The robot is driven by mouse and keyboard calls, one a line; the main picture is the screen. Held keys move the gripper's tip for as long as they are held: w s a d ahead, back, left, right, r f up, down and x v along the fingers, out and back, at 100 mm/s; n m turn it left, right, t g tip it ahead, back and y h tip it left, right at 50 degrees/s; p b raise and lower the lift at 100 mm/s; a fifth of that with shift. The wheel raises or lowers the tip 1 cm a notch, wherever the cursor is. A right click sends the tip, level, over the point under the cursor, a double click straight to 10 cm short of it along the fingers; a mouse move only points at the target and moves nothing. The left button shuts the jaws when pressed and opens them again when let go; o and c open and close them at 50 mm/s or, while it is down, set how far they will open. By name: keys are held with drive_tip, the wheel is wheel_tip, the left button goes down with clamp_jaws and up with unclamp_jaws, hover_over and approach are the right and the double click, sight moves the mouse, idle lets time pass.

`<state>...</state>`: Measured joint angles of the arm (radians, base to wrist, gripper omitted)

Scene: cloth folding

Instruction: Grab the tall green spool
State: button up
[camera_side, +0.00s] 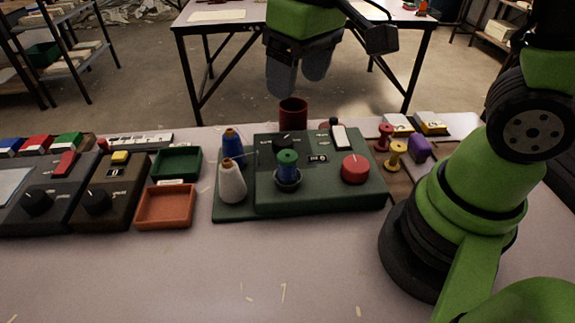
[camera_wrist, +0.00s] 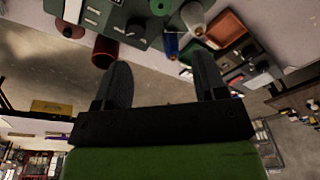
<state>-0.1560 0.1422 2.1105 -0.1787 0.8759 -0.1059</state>
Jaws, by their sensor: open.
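A spool with a green top and a blue middle (camera_side: 288,158) stands upright in a small dark cup on the green machine (camera_side: 325,198) in the side view. No other tall green spool is clear to me; a round green top (camera_wrist: 161,7) shows at the upper edge of the wrist view. My gripper (camera_side: 299,82) hangs above and behind the machine, fingers pointing down, well apart from the spool. Its fingers (camera_wrist: 160,65) are spread and empty in the wrist view.
A red-brown cup (camera_side: 293,111) stands behind the machine, below my gripper. A blue cone (camera_side: 232,146) and white cone (camera_side: 231,183) stand at the machine's left. Red (camera_side: 385,138) and yellow (camera_side: 396,154) spools are at right. The front table is mostly clear.

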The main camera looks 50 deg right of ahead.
drive_tip(key=shift+n+g+h, duration=0.3)
drive_tip(key=shift+n+g, duration=0.3)
drive_tip(key=shift+g, duration=0.1)
drive_tip(key=f, duration=0.1)
drive_tip(key=w+f, duration=0.1)
drive_tip(key=f, duration=0.2)
drive_tip(key=shift+w+a+f, duration=0.3)
drive_tip(key=shift+w+a, duration=0.1)
hover_over(287, 155)
drive_tip(key=f, duration=0.4)
drive_tip(key=shift+w+f, duration=0.25)
drive_tip(key=shift+w, duration=0.05)
drive_tip(key=f, duration=0.5)
drive_tip(key=shift+s+f, duration=0.35)
drive_tip(key=shift+s, duration=0.05)
drive_tip(key=c, duration=1)
